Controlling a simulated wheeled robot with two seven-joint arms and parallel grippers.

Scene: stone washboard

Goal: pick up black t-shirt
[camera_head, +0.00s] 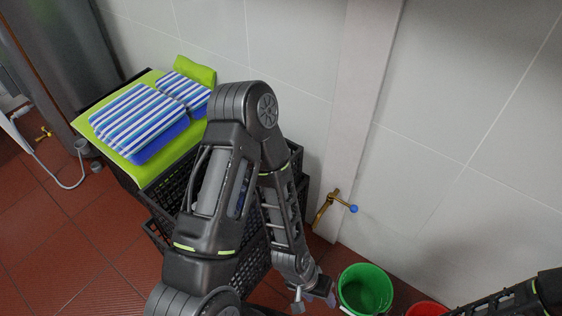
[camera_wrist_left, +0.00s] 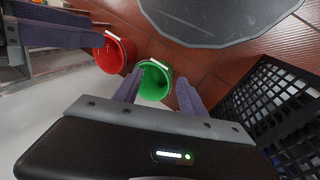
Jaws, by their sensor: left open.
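I cannot make out a black t-shirt in either view. My left gripper (camera_head: 318,292) points down at the bottom of the head view, beside the green bucket. In the left wrist view its two purple fingers (camera_wrist_left: 160,97) are apart, with nothing seen between them but the green bucket (camera_wrist_left: 155,80) beyond. At the upper left of that view, purple fingers that look like my right gripper's (camera_wrist_left: 55,28) show close together; their gap is unclear. My right arm enters the head view at the lower right, without its gripper.
Black crates (camera_head: 160,192) stand behind my left arm and show in the wrist view (camera_wrist_left: 270,100). Striped folded towels (camera_head: 135,118) lie on a green cloth (camera_head: 115,148). A red bucket (camera_head: 425,309) stands beside the green one. A brass tap (camera_head: 328,205) projects from the wall.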

